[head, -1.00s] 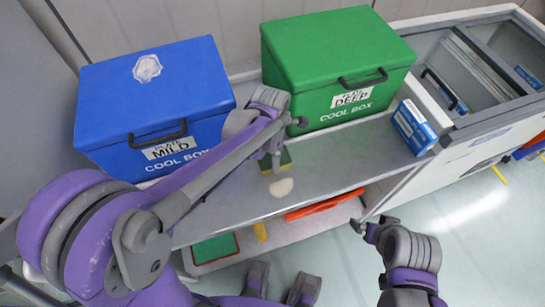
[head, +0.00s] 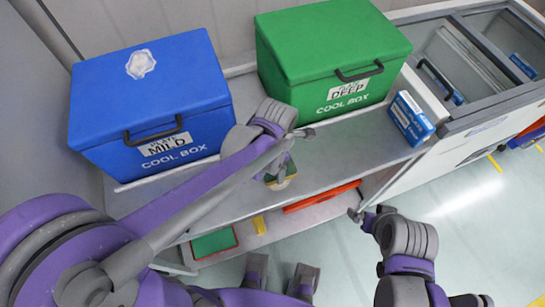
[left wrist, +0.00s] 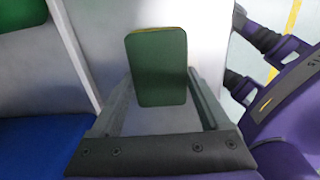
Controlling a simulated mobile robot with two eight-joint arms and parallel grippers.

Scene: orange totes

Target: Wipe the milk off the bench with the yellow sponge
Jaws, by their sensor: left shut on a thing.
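The sponge (head: 289,170), with a green pad side and a yellow side, is held low over the bench (head: 335,158). My left gripper (head: 279,168) is shut on it; in the left wrist view the green face of the sponge (left wrist: 157,68) stands between the two fingers. The milk is a pale patch on the bench; only a light sliver (head: 284,185) shows at the sponge's front edge, the rest hidden. I cannot tell whether the sponge presses on the bench. My right gripper (head: 357,214) hangs in front of the bench, away from the sponge; its jaw state is unclear.
A blue cool box (head: 150,95) and a green cool box (head: 330,60) stand along the back of the bench. A blue and white carton (head: 410,118) stands at the right end, beside a glass-topped freezer (head: 480,75). A lower shelf holds a red object (head: 322,196).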

